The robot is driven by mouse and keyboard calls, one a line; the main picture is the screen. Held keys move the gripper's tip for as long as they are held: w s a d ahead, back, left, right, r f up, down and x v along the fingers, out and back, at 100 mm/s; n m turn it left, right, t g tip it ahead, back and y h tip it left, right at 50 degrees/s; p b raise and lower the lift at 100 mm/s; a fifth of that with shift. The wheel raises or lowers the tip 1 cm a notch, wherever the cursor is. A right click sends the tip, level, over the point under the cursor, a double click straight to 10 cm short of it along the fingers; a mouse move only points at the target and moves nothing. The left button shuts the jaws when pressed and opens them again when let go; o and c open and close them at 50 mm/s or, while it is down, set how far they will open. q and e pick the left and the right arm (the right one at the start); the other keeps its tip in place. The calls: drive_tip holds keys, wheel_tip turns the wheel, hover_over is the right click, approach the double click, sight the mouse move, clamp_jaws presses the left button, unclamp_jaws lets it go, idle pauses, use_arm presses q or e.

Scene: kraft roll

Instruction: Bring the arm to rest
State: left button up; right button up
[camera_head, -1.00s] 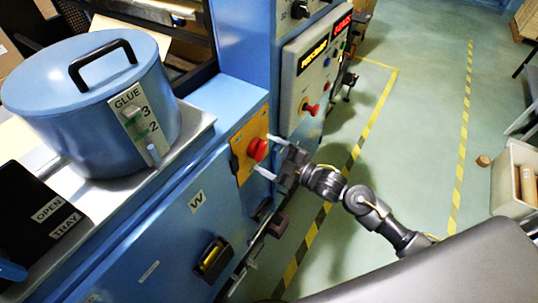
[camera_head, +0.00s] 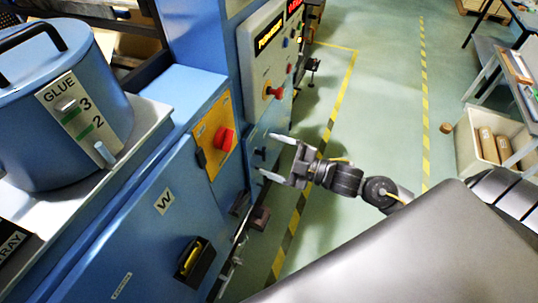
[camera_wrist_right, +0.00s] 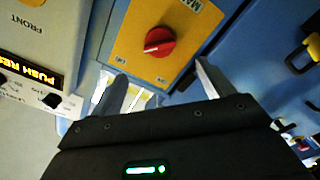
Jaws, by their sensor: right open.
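My right gripper (camera_head: 277,158) is open and empty. In the head view it stands out in front of the blue machine (camera_head: 150,185), to the right of the red rotary switch (camera_head: 225,138) on its yellow plate (camera_head: 210,125). In the right wrist view the two fingers (camera_wrist_right: 160,85) are spread apart, with the red switch (camera_wrist_right: 160,41) beyond them and nothing between them. My right arm (camera_head: 345,182) reaches in from the lower right. My left gripper is not in view.
A blue glue pot (camera_head: 70,115) stands on the machine at left. A control panel (camera_head: 268,60) with a red knob (camera_head: 273,91) sticks out behind the gripper. A bin of rolls (camera_head: 470,135) stands at right; green floor lies between.

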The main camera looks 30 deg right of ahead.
idle(0.4)
drive_tip(key=w+d+f+m+h, duration=0.1)
drive_tip(key=d+f+m+h, duration=0.2)
drive_tip(key=f, duration=0.4)
drive_tip(key=w+d+f+m+g+h, duration=0.1)
drive_tip(key=d+f+m+h, duration=0.1)
drive_tip(key=d+f, duration=0.45)
drive_tip(key=d+f+m+h, duration=0.2)
drive_tip(key=d+f+h, duration=0.1)
drive_tip(key=f, duration=0.6)
drive_tip(key=s+d+f+m+g+h, duration=0.2)
drive_tip(key=s+d+f, duration=0.15)
drive_tip(key=f, duration=0.55)
drive_tip(key=s+d+f+m+g+h, duration=0.1)
drive_tip(key=s+d+f+m+g, duration=0.1)
drive_tip(key=s+f, duration=0.45)
drive_tip(key=s+a+f+m+g+h+b, duration=0.15)
drive_tip(key=s+f+g, duration=0.25)
drive_tip(key=s+f, duration=1.05)
drive_tip(key=s+a+f+m+g, duration=0.1)
drive_tip(key=s+a+f+g, duration=0.1)
drive_tip(key=s+a, duration=0.3)
drive_tip(key=s+a+f+m+g, duration=0.1)
drive_tip(key=s+a+f, duration=0.4)
drive_tip(key=s, duration=0.5)
drive_tip(key=shift+a+g+y+b, duration=0.4)
drive_tip(key=shift+a+y, duration=0.05)
drive_tip(key=shift+a, duration=0.1)
